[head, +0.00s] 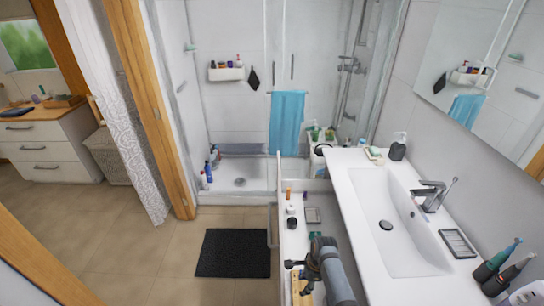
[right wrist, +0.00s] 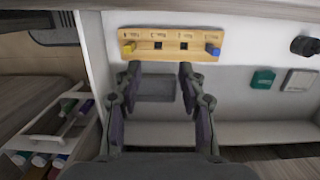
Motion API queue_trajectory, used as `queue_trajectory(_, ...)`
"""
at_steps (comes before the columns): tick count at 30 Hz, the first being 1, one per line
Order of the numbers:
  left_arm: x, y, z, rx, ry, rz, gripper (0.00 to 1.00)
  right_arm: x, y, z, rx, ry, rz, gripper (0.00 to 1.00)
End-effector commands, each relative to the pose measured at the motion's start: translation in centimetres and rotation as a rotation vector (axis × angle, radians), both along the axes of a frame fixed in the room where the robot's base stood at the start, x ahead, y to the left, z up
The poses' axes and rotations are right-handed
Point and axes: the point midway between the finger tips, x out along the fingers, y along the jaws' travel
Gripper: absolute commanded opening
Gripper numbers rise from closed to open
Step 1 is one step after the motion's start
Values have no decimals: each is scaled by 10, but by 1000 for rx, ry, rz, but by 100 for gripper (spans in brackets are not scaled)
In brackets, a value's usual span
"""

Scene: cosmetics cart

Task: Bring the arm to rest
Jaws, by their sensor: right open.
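The rack (head: 302,291) also shows partly in the head view, below the gripper. A grey block-like thing (right wrist: 154,88) shows between the fingers, lower down. My left gripper is not in view.
The white washbasin (head: 388,215) stands close to the right of my arm. In the right wrist view a green item (right wrist: 262,80) lies right of the rack. A dark mat (head: 234,253) lies on open floor.

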Motion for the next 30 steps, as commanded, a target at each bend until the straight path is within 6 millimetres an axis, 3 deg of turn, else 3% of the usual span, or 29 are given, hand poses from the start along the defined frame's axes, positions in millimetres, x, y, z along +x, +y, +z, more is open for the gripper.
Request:
queue_trajectory(7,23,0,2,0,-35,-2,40,-14,-24,5,-28,-57,145,41)
queue_trajectory(17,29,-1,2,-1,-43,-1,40,-54,-70,28,-117,-160,495,41)
queue_trajectory(24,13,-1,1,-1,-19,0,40,-101,-103,70,-230,-237,887,41)
queue_trajectory(30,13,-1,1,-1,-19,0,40,-137,-117,112,-318,-275,1196,41)
